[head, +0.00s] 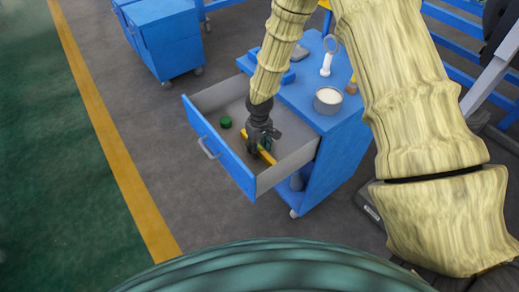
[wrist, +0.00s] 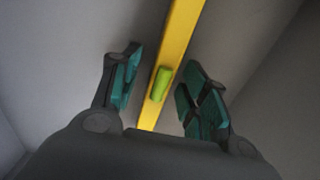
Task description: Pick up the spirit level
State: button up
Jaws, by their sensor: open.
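The spirit level is a yellow bar (wrist: 181,37) with a green vial (wrist: 161,84), lying in the open drawer. In the wrist view it runs from the top edge down between the two teal-padded fingers. My gripper (wrist: 160,92) is open and reaches down into the drawer. One finger is on each side of the bar, with visible gaps between pads and bar.
The drawer (head: 222,160) is pulled out of a blue cabinet (head: 336,165), and its walls surround my gripper. A green round object (head: 226,122) lies in the drawer. On the cabinet top stand a round tin (head: 328,101) and a white-handled magnifier-like object (head: 327,64).

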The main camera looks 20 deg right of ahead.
jog(key=shift+f, duration=0.1)
grip_shut()
dwell(0.4)
